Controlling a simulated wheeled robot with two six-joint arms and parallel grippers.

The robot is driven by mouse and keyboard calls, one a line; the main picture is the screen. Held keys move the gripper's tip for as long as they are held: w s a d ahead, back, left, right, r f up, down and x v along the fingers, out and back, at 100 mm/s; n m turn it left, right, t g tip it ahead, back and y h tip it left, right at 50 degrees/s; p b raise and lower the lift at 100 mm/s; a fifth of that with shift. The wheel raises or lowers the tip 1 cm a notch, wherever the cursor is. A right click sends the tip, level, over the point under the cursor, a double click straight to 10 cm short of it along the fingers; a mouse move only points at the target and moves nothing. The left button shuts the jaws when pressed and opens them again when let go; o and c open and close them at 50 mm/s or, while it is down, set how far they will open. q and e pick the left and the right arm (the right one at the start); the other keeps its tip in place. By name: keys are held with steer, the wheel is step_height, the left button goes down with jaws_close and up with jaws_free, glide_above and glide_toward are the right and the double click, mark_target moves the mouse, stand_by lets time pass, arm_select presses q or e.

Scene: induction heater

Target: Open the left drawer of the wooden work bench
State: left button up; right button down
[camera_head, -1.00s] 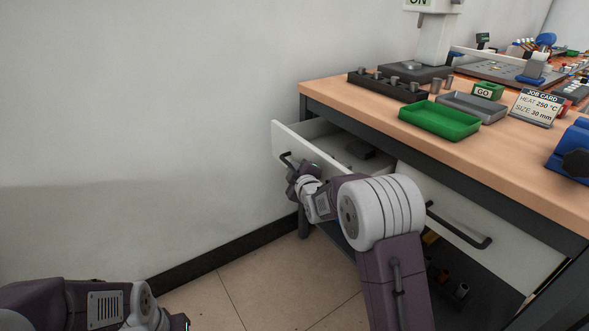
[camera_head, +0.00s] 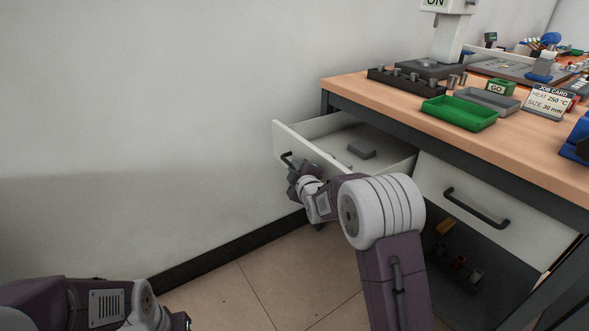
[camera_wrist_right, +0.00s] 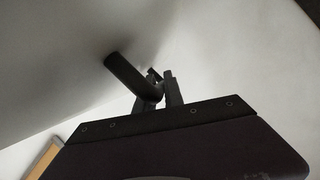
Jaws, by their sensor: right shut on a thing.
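The left drawer (camera_head: 350,152) of the wooden work bench (camera_head: 400,105) is pulled well out, and its inside shows, with a dark grey block (camera_head: 361,148) and a smaller item in it. My right gripper (camera_head: 292,170) is at the white drawer front, shut on its dark bar handle (camera_head: 287,159). In the right wrist view the handle (camera_wrist_right: 128,76) meets the fingers (camera_wrist_right: 160,85); the exact contact is partly hidden. My left arm shows at the lower left; its gripper (camera_head: 180,320) is cut off by the frame's bottom edge.
The right drawer (camera_head: 490,205) is closed, with a dark handle (camera_head: 477,208). A green tray (camera_head: 459,113), a grey tray (camera_head: 487,101) and a job card (camera_head: 548,102) stand on the bench top. A white wall (camera_head: 130,120) is at the left. The tiled floor (camera_head: 230,290) in front is clear.

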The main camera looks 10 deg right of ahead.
steer(key=shift+f, duration=0.1)
steer(key=c, duration=1.5)
jaws_free()
steer(key=shift+o, duration=0.2)
steer(key=p+v, duration=0.3)
steer(key=v, duration=0.6)
steer(key=shift+d, duration=0.1)
